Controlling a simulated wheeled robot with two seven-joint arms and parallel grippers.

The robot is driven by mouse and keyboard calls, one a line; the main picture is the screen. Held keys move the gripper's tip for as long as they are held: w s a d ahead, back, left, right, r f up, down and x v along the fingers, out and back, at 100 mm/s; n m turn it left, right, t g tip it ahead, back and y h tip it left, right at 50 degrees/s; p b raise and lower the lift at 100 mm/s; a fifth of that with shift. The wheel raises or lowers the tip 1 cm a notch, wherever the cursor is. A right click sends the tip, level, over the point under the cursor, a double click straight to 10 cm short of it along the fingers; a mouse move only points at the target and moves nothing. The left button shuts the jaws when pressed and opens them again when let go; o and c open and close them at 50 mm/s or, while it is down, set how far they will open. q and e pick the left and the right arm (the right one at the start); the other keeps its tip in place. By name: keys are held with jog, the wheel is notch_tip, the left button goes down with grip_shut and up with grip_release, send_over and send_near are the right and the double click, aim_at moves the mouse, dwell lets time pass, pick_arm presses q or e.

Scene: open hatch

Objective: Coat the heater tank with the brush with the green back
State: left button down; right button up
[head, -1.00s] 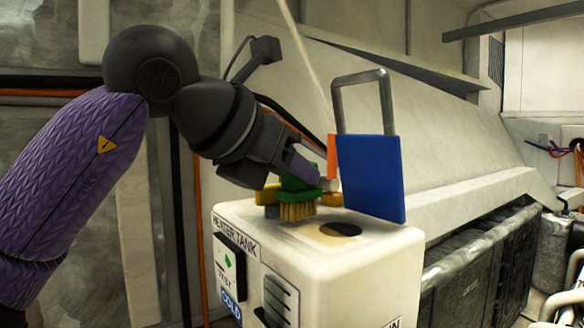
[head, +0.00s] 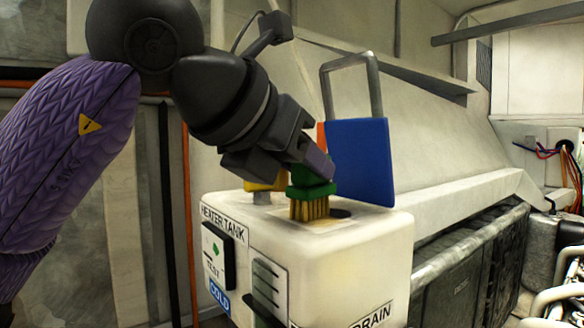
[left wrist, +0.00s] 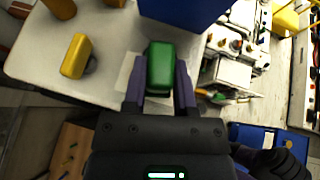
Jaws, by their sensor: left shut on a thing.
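The heater tank (head: 345,262) is a white box with printed labels, and its flat top (left wrist: 40,50) fills the upper left of the left wrist view. My left gripper (head: 318,170) is shut on the green-backed brush (head: 312,191), which also shows between the fingers in the left wrist view (left wrist: 160,68). My right gripper is not identifiable in these views.
A blue panel with a grey handle (head: 362,160) stands at the back of the tank top. Dark ribbed boxes (head: 465,270) line the right side, with loose wires (head: 572,165) beyond.

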pick_arm(q)
jog(key=shift+s+d+f, duration=0.1)
jog(key=shift+s+d, duration=0.15)
jog(key=shift+s, duration=0.1)
jog(key=shift+s+d+b, duration=0.75)
jog(key=shift+s+d, duration=0.1)
jog(key=shift+s, duration=0.3)
jog(key=w+a+p, duration=0.1)
jog(key=w+a, duration=0.1)
jog(key=shift+w, duration=0.3)
jog(key=shift+w+a, duration=0.25)
jog(key=shift+w, duration=0.1)
jog(key=shift+w+a+p, duration=0.15)
jog(key=shift+w+p, duration=0.1)
jog(key=shift+p, duration=0.05)
jog(key=w+a, duration=0.1)
jog(key=w+a+p, duration=0.1)
jog(key=shift+w, duration=0.3)
jog(key=shift+s+d, duration=0.15)
notch_tip(320, 180, up, 6)
jog(key=p, duration=0.5)
jog(key=shift+p, duration=0.3)
